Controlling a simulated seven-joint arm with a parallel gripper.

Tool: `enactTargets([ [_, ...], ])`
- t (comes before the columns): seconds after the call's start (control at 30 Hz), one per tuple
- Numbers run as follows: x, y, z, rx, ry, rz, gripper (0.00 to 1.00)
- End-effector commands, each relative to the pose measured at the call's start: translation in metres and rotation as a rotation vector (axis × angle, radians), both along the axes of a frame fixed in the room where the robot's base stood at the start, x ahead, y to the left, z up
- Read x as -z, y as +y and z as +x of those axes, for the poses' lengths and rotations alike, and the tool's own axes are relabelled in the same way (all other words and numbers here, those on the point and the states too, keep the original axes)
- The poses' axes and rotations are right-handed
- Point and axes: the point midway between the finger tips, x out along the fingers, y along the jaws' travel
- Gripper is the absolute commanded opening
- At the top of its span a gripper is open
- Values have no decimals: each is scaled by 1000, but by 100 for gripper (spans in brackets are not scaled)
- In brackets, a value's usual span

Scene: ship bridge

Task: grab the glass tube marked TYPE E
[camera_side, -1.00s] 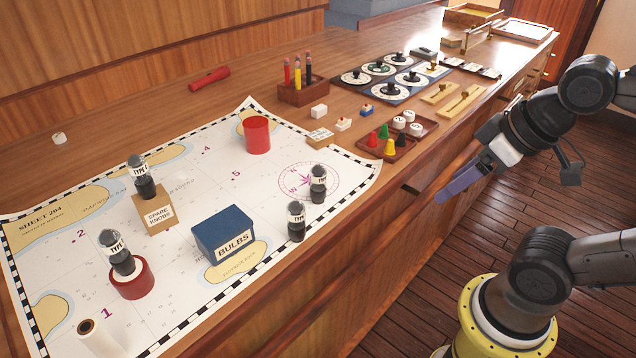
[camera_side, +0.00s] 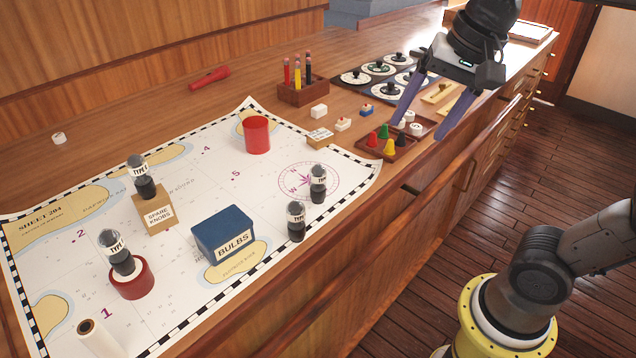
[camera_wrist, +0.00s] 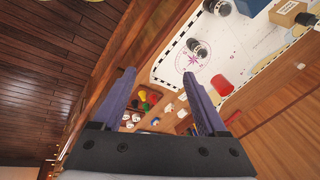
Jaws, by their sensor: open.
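Several dark-based glass tubes with white TYPE labels stand on the chart; I cannot read their last letters for certain. One tube (camera_side: 141,176) stands on the spare knobs box (camera_side: 158,212), its letter looking like E or C. Another tube (camera_side: 119,252) stands in a red ring (camera_side: 132,282) at the lower left. Two more, a front tube (camera_side: 296,222) and a back tube (camera_side: 318,184), stand near the compass rose. My gripper (camera_side: 419,130) is open and empty, above the counter's front edge by the pawn tray, right of all tubes. Its spread fingers show in the wrist view (camera_wrist: 159,73).
A blue BULBS box (camera_side: 223,231) stands between the left tubes and the compass pair. A red cylinder (camera_side: 257,135), a pencil block (camera_side: 303,92) and small blocks are behind. The pawn tray (camera_side: 372,152) lies under my gripper. The chart's middle is fairly clear.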

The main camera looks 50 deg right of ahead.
Motion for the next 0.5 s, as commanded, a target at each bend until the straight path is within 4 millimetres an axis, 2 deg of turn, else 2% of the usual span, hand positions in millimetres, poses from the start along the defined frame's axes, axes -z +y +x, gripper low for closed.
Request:
enactTargets([
  [0.03,-4,4,21,74,40,27,76],
  [0.13,-9,12,57,219,106,68,76],
  [0.23,-4,22,93,326,171,87,76],
  [0.4,20,40,143,380,257,78,76],
  [0.5,38,47,159,367,292,64,76],
])
